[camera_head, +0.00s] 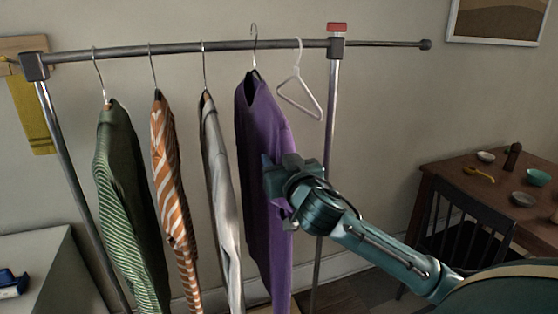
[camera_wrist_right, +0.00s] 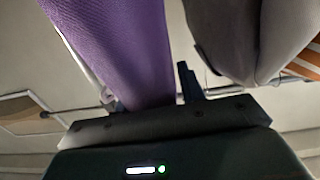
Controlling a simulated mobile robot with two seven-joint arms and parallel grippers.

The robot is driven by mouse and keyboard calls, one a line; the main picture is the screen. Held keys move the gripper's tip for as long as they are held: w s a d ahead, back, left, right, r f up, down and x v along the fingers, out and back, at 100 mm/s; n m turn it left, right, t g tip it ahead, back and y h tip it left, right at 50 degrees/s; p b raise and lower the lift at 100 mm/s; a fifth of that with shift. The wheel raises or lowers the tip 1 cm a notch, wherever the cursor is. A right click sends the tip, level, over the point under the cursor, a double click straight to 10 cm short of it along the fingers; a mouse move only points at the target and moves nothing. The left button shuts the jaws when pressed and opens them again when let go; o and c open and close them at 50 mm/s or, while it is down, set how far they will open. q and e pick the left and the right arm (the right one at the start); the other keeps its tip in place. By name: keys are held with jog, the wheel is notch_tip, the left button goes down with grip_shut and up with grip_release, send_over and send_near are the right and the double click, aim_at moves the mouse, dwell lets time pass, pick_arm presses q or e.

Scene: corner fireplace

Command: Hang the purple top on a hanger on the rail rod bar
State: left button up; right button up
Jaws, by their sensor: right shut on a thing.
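The purple top (camera_head: 262,130) hangs upright on a hanger (camera_head: 254,50) with a dark metal hook. The top of this hook shows above the rail rod bar (camera_head: 180,48), higher than the other hooks; I cannot tell whether it is around the bar or apart from it. My right gripper (camera_head: 272,172) is shut on the purple top at its right side, at about mid-height. In the right wrist view the purple cloth (camera_wrist_right: 120,50) runs between the fingers, and one dark finger (camera_wrist_right: 187,82) shows beside it. My left gripper is not in view.
A green striped top (camera_head: 125,190), an orange striped top (camera_head: 170,170) and a grey top (camera_head: 217,190) hang to the left. An empty white hanger (camera_head: 300,92) hangs just right, near the rack's post (camera_head: 331,110). A table (camera_head: 480,185) and dark chair (camera_head: 465,240) stand at right.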

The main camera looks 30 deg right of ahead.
jog(key=v, duration=0.7)
jog(key=shift+b, duration=0.3)
dwell(0.3)
